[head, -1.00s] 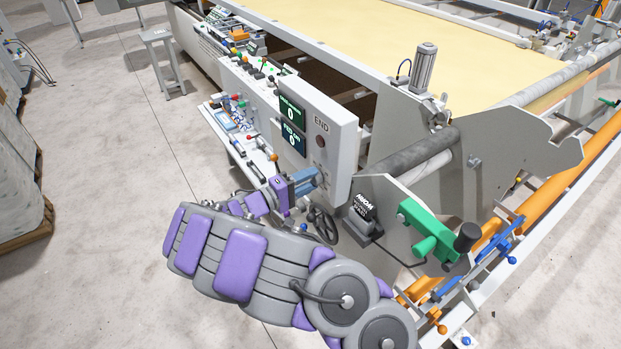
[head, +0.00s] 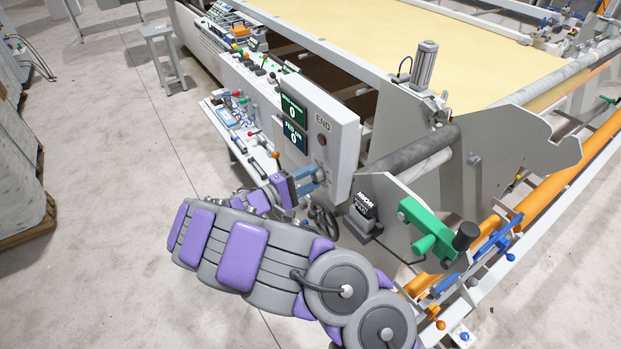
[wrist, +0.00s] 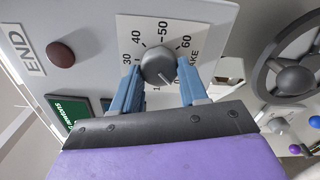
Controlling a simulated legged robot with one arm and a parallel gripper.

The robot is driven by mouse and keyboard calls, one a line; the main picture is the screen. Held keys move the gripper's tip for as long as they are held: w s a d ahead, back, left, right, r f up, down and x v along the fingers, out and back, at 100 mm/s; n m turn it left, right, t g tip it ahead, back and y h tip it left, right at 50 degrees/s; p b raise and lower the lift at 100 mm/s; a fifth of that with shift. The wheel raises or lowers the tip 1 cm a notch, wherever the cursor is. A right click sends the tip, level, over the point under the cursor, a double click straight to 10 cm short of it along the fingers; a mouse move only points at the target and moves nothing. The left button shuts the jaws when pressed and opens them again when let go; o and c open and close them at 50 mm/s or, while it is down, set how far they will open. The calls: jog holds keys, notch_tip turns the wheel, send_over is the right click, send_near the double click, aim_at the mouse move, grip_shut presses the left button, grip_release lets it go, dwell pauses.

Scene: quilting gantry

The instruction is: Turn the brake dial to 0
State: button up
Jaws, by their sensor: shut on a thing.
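The brake dial (wrist: 158,66) is a dark grey round knob on a white scale plate (wrist: 128,28) in the wrist view. The numbers 30, 40, 50 and 60 show around its upper side; the lower part of the scale is hidden by my gripper. A pale mark shows on the knob's lower right. The blue fingers of my gripper (head: 318,178) are on either side of the knob, shut on it. In the head view the gripper is at the lower part of the grey control panel (head: 342,130), and the dial is too small to make out.
Beside the dial are the END button (wrist: 60,53) and a green display (wrist: 70,112). A black handwheel (head: 322,222) stands close below my gripper. A green clamp-like part (head: 428,232) and orange rail (head: 545,205) are to the right.

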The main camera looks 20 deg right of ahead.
jog(key=o, duration=0.6)
jog(key=shift+a+f, duration=0.15)
jog(key=shift+f, duration=0.1)
jog(key=o, duration=0.3)
jog(key=shift+w+a, duration=0.15)
jog(key=shift+o, duration=0.8)
jog(key=shift+a+r, duration=0.1)
jog(key=shift+a, duration=0.05)
jog(key=s+a+p, duration=0.1)
jog(key=s+a, duration=0.2)
jog(key=a, duration=1.4)
jog(key=shift+s, duration=0.2)
jog(key=shift+a, duration=0.1)
